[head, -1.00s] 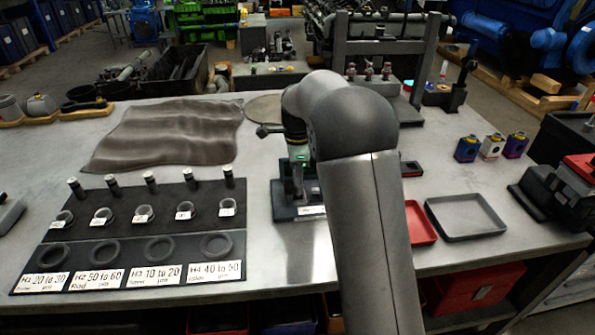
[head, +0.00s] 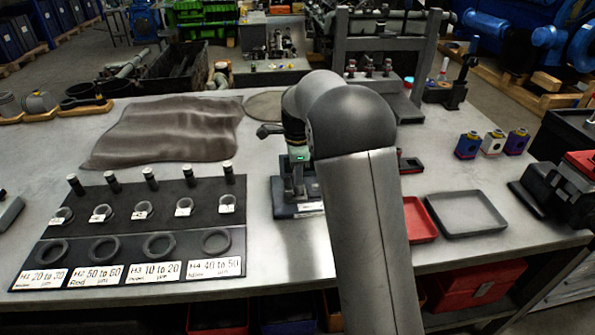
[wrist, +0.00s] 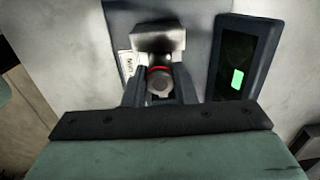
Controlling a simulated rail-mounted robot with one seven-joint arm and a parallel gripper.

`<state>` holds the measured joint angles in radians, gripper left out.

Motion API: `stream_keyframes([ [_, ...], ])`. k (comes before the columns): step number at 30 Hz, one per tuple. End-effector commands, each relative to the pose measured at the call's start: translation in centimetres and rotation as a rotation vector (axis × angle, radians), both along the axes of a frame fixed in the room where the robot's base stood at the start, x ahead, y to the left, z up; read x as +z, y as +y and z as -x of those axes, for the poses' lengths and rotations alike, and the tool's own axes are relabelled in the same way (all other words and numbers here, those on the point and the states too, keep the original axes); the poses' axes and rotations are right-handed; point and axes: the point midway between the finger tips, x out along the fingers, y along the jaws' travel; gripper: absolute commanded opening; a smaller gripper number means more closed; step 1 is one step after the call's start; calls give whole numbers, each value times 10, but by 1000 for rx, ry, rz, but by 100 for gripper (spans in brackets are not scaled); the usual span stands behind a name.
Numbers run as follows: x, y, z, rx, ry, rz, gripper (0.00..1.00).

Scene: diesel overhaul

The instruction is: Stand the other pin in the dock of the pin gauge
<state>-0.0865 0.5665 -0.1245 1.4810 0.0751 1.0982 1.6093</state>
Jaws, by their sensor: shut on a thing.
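My gripper (wrist: 160,88) is shut on a pin (wrist: 159,84). The pin shows its round grey end and a red ring towards the wrist camera. The pin gauge (wrist: 197,20) lies beyond and below it, with a pale metal block (wrist: 157,39) right at the pin and a white label to the left. I cannot tell whether the pin touches the dock, as the fingers and block hide its lower end. In the head view my gripper (head: 298,186) is over the gauge's dark base (head: 283,205), partly hidden by my arm.
A dark display unit (wrist: 237,60) with a green light sits right of the gauge. Several other pins stand along a black board (head: 130,225) with rings and labels at left. A red tray (head: 420,220) and a grey tray (head: 466,214) lie right of my arm.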

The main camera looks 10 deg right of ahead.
Motion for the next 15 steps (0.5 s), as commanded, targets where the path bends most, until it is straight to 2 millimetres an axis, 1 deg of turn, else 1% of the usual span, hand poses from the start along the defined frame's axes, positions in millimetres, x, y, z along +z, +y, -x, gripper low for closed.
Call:
stream_keyframes([
  [6,-7,0,0,0,0,0,2],
  [14,-7,0,0,0,0,0,2],
  [15,-7,0,0,0,0,0,30],
])
